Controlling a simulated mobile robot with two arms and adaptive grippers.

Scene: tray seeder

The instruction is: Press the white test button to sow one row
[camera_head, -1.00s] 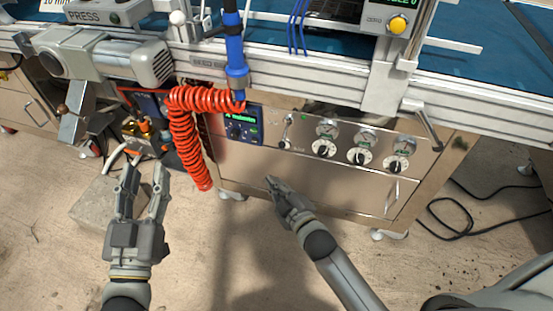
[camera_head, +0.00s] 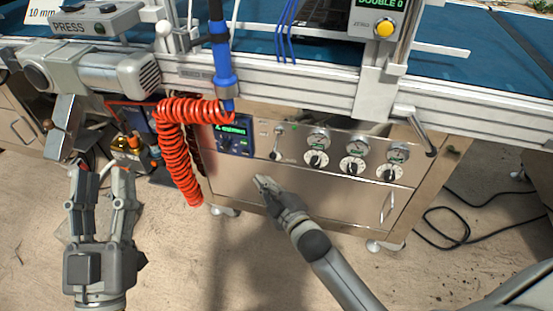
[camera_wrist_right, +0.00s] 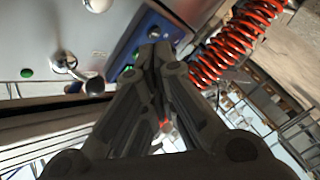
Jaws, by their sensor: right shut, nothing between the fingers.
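A steel control panel (camera_head: 225,172) fronts the machine, with a blue display unit (camera_head: 234,136), a toggle lever (camera_head: 275,143) and several black dials. I cannot make out for certain which part is the white test button. My right gripper (camera_head: 264,181) is shut and empty, just below the display and toggle lever. In the right wrist view its closed fingertips (camera_wrist_right: 154,52) overlap the blue display unit (camera_wrist_right: 127,42), with the toggle lever (camera_wrist_right: 75,68) to their left; contact cannot be told. My left gripper (camera_head: 101,170) is open and empty at the left.
A coiled red hose (camera_head: 178,150) hangs left of the display, near my right gripper. A blue pneumatic fitting (camera_head: 222,65) hangs above it. A yellow button (camera_head: 384,28) sits on an upper unit. Floor below the panel is clear; black cables (camera_head: 465,222) lie at right.

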